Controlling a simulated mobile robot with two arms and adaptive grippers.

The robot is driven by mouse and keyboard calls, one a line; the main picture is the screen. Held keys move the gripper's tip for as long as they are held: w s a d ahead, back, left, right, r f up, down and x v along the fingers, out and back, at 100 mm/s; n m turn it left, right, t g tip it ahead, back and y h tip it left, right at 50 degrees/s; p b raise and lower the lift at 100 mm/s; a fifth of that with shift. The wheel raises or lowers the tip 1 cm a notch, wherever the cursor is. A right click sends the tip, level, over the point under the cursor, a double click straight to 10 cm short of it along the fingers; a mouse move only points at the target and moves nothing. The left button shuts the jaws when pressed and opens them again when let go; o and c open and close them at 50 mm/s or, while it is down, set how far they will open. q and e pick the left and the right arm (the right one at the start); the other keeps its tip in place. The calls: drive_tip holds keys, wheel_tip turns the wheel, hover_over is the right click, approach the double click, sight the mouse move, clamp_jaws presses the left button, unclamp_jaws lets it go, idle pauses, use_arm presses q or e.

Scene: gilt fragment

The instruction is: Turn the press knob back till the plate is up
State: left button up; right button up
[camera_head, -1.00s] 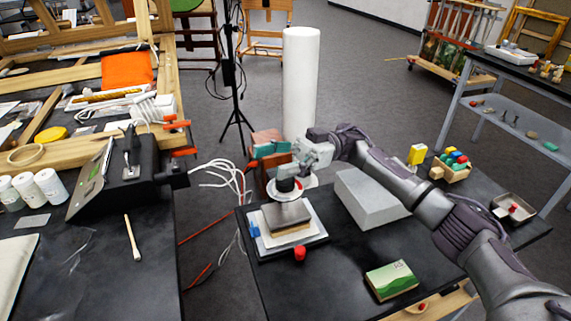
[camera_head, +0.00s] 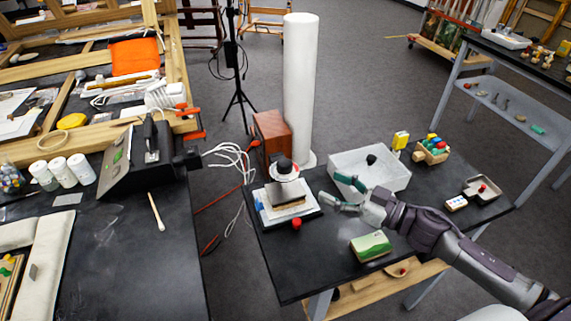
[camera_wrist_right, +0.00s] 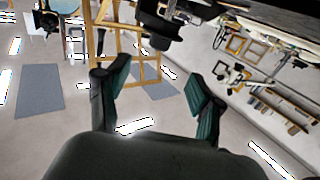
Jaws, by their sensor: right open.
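The press (camera_head: 262,212) stands at the left end of the small black table, with a pale base. Its black knob (camera_head: 284,165) sits on top, above a white disc. The grey plate (camera_head: 287,188) lies below the disc, above a pale and brown layer; I cannot tell how large any gap is. My right gripper (camera_head: 328,187) is open and empty, just right of the press and apart from the knob. Its two teal fingers are spread in the right wrist view (camera_wrist_right: 156,82), with nothing between them. My left gripper is not in view.
A pale box (camera_head: 345,170) with a black knob-like piece stands behind my right gripper. A red button (camera_head: 297,223) is at the press's front. A green block (camera_head: 371,246) lies near the table's front edge. A white column (camera_head: 300,90) rises behind. Bare table lies in front of the press.

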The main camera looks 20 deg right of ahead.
sight(292, 168)
drive_tip(key=p+x, duration=0.3)
drive_tip(key=x, duration=1)
drive_tip(key=shift+w+a+f, duration=0.15)
drive_tip(key=shift+w+a, duration=0.05)
drive_tip(key=shift+w, duration=0.05)
drive_tip(key=shift+c, duration=0.3)
drive_tip(key=c, duration=1.1)
